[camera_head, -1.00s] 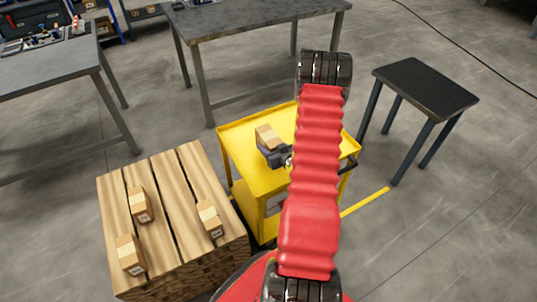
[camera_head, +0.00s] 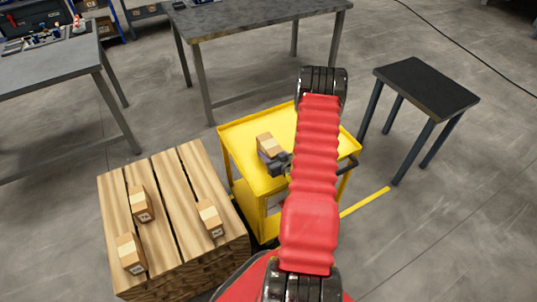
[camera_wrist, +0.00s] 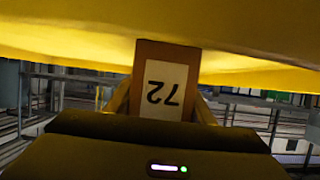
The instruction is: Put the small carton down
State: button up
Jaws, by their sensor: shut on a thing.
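The small carton (camera_head: 269,146) is a brown box with a pale tape strip, over the top tray of the yellow cart (camera_head: 246,135). My gripper (camera_head: 276,160) is shut on it from the near side. In the wrist view the carton (camera_wrist: 182,55) shows a white label reading 72, upside down in the picture. Its far end meets the yellow cart surface (camera_wrist: 70,35) there; I cannot tell whether it rests on it or is just above. My fingertips are mostly hidden in the head view.
Several similar cartons, one of them here (camera_head: 210,217), stand on a wooden pallet stack (camera_head: 170,185) at the lower left. A black-topped table (camera_head: 425,88) stands at the right. Grey tables (camera_head: 250,20) are behind. The cart tray's left part is clear.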

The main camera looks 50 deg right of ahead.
dwell(0.3)
jog(key=o, duration=1.4)
jog(key=shift+f, duration=0.1)
jog(key=v, duration=1.2)
jog(key=shift+d, duration=0.1)
jog(key=shift+s, duration=0.1)
